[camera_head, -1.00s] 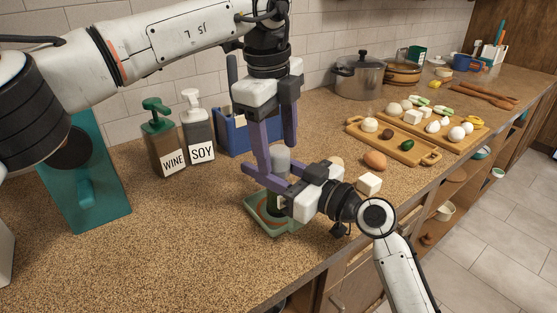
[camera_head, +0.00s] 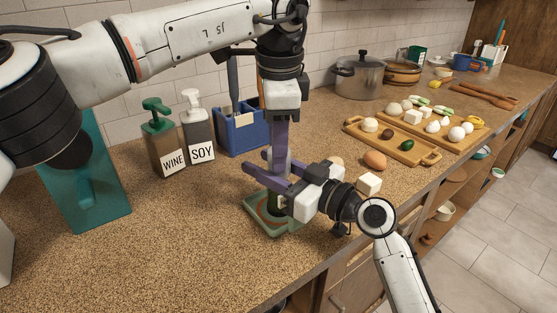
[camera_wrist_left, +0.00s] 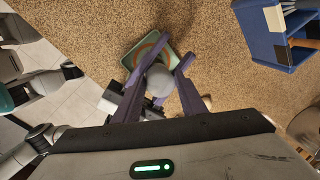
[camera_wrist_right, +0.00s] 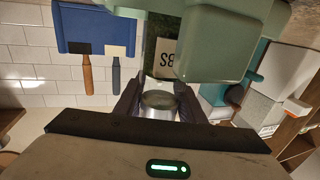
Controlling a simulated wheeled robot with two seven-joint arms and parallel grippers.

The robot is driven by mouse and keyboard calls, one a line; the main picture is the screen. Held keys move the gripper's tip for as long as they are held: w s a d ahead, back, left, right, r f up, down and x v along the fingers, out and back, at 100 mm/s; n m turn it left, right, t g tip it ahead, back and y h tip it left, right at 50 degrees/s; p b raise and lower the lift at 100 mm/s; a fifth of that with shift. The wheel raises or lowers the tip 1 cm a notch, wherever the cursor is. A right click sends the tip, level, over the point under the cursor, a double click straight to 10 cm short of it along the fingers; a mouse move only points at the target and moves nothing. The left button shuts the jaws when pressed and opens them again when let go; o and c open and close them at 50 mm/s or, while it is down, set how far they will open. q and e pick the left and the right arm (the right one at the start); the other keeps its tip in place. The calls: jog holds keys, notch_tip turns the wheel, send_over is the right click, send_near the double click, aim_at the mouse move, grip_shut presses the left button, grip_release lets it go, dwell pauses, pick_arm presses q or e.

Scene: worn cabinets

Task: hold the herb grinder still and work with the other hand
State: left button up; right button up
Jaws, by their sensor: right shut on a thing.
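The herb grinder has a green base (camera_head: 263,226) on the counter; a green part of it fills the top of the right wrist view (camera_wrist_right: 212,42). My right gripper (camera_head: 268,187) is shut on the grinder's body from the side, with a silvery cylinder (camera_wrist_right: 160,102) between its fingers. My left gripper (camera_head: 279,165) points down over the grinder. In the left wrist view its open fingers (camera_wrist_left: 159,72) stand on either side of the round grey top (camera_wrist_left: 160,82); contact is unclear. In the head view that top is hidden behind the left fingers.
Wine (camera_head: 160,140) and soy (camera_head: 198,130) bottles and a blue utensil holder (camera_head: 240,135) stand behind. A brown egg (camera_head: 375,160), a white cube (camera_head: 369,183) and a wooden tray (camera_head: 428,157) lie to the right. The front-left counter is clear.

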pick_arm(q)
jog(key=shift+w+a+r, duration=0.1)
jog(key=shift+w+a, duration=0.05)
jog(key=shift+w, duration=0.1)
grip_shut()
jog(key=m, duration=0.3)
jog(key=m+h, duration=0.1)
jog(key=m, duration=0.2)
jog(key=shift+w+a, duration=0.15)
jog(key=m, duration=0.5)
jog(key=shift+h, duration=0.3)
jog(key=shift+m, duration=0.5)
jog(key=m+g, duration=0.1)
jog(key=m, duration=0.4)
jog(key=shift+w+m, duration=0.1)
jog(key=shift+m, duration=0.2)
jog(key=m, duration=0.4)
jog(key=m+g, duration=0.1)
jog(key=m, duration=0.1)
jog(key=shift+d, duration=0.3)
jog(key=o, duration=0.8)
grip_release()
